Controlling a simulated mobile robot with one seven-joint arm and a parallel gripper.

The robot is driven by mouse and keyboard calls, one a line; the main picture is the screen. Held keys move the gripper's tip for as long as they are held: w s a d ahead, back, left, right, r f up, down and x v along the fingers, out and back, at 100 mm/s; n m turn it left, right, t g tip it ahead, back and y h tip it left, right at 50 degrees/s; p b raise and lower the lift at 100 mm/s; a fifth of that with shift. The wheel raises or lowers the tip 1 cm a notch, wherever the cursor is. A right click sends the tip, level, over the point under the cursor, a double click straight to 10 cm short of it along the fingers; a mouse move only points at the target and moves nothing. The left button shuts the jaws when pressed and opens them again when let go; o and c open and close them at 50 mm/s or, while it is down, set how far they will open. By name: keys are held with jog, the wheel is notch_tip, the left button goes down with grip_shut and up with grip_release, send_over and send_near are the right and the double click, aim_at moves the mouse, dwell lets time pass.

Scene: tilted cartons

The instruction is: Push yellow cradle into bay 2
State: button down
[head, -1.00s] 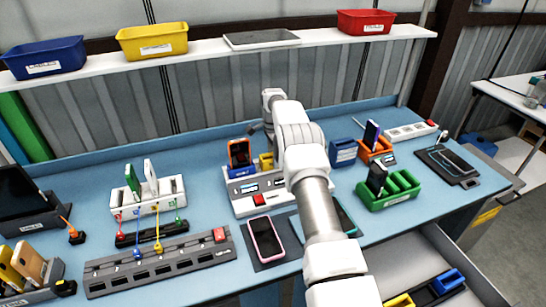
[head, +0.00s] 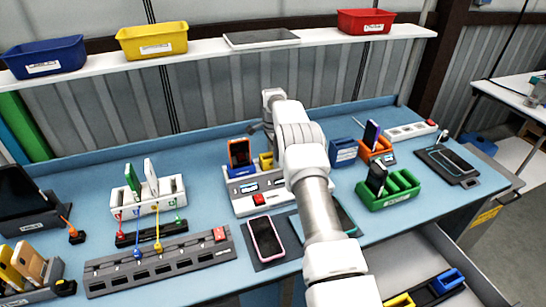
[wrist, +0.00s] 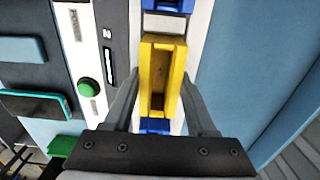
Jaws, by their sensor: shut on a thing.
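The yellow cradle (wrist: 174,78) is a narrow, open-topped block seen from above in the wrist view. My gripper (wrist: 160,76) has one finger on each side of it and is shut on it. The cradle sits on a white dock (wrist: 113,18) with a display strip and a green button (wrist: 88,87). Blue parts lie beyond both of its ends. In the head view a small part of the yellow cradle (head: 266,161) shows beside a blue cradle (head: 241,171) holding an orange phone (head: 239,152). My arm hides the rest and the gripper there.
A pink-edged phone (head: 265,239) lies in front of the dock. A green rack (head: 404,187) and an orange holder (head: 377,151) stand to the right, with a blue block (head: 343,152) near my arm. Blue tabletop is clear behind the dock.

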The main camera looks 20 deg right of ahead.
jog(key=shift+s+f+b, duration=0.2)
jog(key=shift+f+b, duration=0.25)
jog(key=shift+f, duration=0.25)
dwell(1.0)
jog(key=shift+c, duration=0.6)
grip_release()
notch_tip(320, 180, up, 18)
jog(key=p, duration=0.3)
jog(key=shift+w+r, duration=0.15)
jog(key=shift+w, duration=0.1)
